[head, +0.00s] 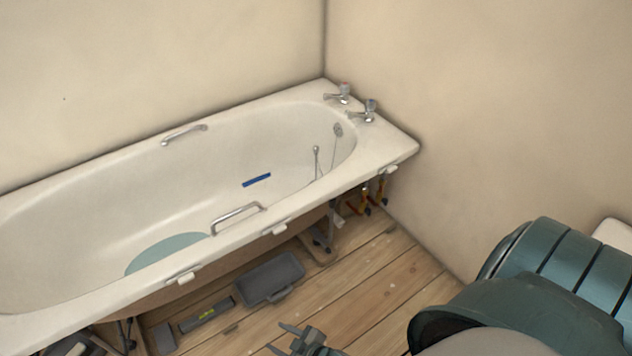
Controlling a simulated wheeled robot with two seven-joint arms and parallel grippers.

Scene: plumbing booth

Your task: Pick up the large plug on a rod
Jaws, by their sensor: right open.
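The plug on a rod (317,161) shows inside the bath at its tap end, as a thin upright grey rod with a small knob on top. The plug at its foot is hidden or too small to make out behind the near rim. My right gripper (280,338) is at the bottom edge, over the floorboards in front of the bath. It is open and empty, well apart from the rod and on the near side of the rim. My left gripper is out of view.
The white bath (398,146) stands in the corner, with taps (368,110) and a near grab handle (236,214). A blue strip (257,180) lies inside. A grey case (270,279), a level (207,314) and red-handled tools (366,208) are below the near rim.

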